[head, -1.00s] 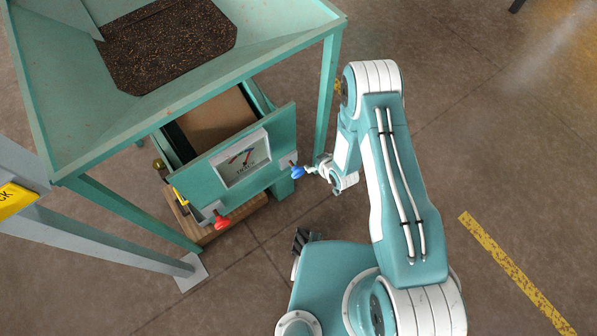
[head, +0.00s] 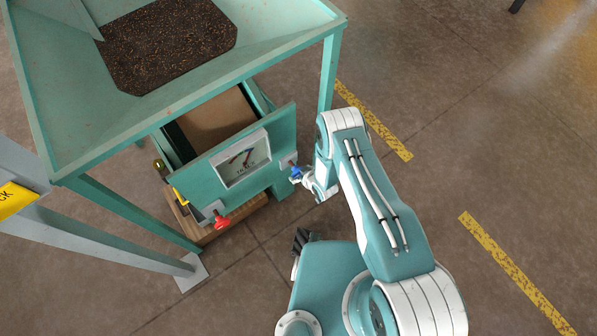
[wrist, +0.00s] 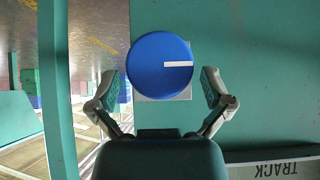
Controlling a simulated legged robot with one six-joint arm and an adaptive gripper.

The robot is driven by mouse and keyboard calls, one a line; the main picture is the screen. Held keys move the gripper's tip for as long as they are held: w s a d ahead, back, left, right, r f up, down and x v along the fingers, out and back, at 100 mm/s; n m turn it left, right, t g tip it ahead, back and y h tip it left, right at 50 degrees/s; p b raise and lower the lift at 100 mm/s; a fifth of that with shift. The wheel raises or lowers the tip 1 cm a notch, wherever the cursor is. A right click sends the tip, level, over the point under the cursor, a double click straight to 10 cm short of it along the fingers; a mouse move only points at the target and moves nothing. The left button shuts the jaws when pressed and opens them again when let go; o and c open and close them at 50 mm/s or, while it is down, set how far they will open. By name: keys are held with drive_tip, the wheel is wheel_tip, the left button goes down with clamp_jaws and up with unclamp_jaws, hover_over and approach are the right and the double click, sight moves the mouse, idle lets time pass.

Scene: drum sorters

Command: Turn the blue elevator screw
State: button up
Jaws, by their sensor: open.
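The blue elevator screw (head: 296,172) is a knob on the right end of the green panel. In the wrist view it is a round blue disc (wrist: 159,66) with a white line running from near its middle to its right edge, over a light square plate. My gripper (head: 301,175) is right at the screw in the head view. In the wrist view my gripper (wrist: 164,90) is open, one finger on each side of the disc.
A red knob (head: 221,221) is at the panel's left end. A gauge labelled TRACK (head: 241,160) sits between the knobs. The teal hopper (head: 90,135) stands above, with a leg (head: 328,75) close to my arm. Open floor lies to the right.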

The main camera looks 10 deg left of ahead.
drive_tip(key=shift+w+a+f, duration=0.35)
drive_tip(key=shift+f, duration=0.15)
drive_tip(key=c, duration=0.9)
drive_tip(key=shift+g, duration=0.3)
drive_tip(key=m+g+y, duration=0.2)
drive_tip(key=g+y, duration=0.1)
drive_tip(key=shift+w+d+m+y, duration=0.2)
drive_tip(key=shift+m+y, duration=0.1)
drive_tip(key=shift+m, duration=0.1)
drive_tip(key=m+g+y, duration=0.2)
drive_tip(key=y, duration=0.1)
drive_tip(key=shift+w+f+m, duration=0.1)
drive_tip(key=shift+f+m, duration=0.05)
drive_tip(key=shift+m, duration=0.25)
drive_tip(key=shift+y, duration=0.3)
